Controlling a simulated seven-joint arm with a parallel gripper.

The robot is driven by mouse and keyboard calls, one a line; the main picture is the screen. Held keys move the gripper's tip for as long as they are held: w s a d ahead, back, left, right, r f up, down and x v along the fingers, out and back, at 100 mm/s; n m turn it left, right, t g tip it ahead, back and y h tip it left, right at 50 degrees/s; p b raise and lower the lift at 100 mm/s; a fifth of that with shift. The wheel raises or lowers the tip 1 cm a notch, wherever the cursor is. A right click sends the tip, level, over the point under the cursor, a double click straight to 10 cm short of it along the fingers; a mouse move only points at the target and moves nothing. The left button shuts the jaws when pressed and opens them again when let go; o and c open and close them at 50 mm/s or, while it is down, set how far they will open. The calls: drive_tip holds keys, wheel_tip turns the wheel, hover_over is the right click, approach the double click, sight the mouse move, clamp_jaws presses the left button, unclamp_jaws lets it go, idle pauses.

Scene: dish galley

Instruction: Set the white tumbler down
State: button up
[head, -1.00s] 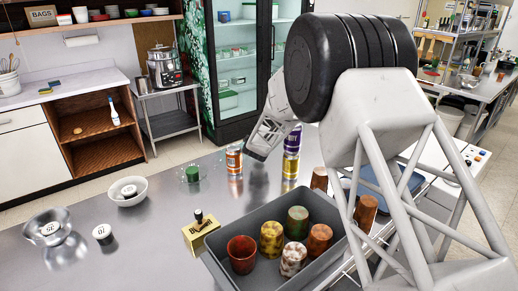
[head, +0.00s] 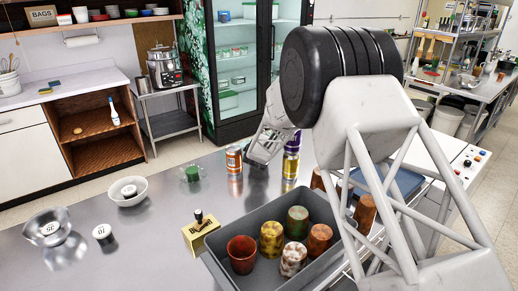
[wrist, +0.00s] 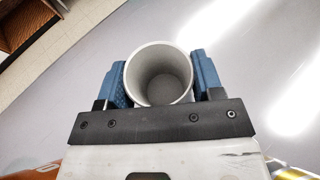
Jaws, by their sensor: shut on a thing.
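The white tumbler (wrist: 158,80) is upright between the blue finger pads of my gripper (wrist: 160,85) in the wrist view. I look down into its open, empty mouth. My gripper is shut on it, with a pad against each side. In the head view my gripper (head: 258,158) hangs low over the steel counter (head: 150,215), behind the orange can. The tumbler cannot be made out there. Whether its base touches the counter is not clear from either view.
An orange can (head: 233,159) and a yellow can (head: 291,166) with a purple one on it stand close to my gripper. A grey bin (head: 225,274) of cups, a boxed item (head: 200,236), a green glass (head: 191,174) and bowls (head: 127,190) stand nearer. The counter's left middle has free room.

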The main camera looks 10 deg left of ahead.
drive_tip(key=o, duration=0.9)
drive_tip(key=shift+r, duration=0.1)
drive_tip(key=shift+s+d+r, duration=0.1)
drive_tip(key=shift+s+r, duration=0.25)
drive_tip(key=shift+s, duration=0.3)
drive_tip(key=v, duration=1)
drive_tip(key=shift+s, duration=0.25)
drive_tip(key=shift+r, duration=0.1)
drive_tip(key=shift+r, duration=0.1)
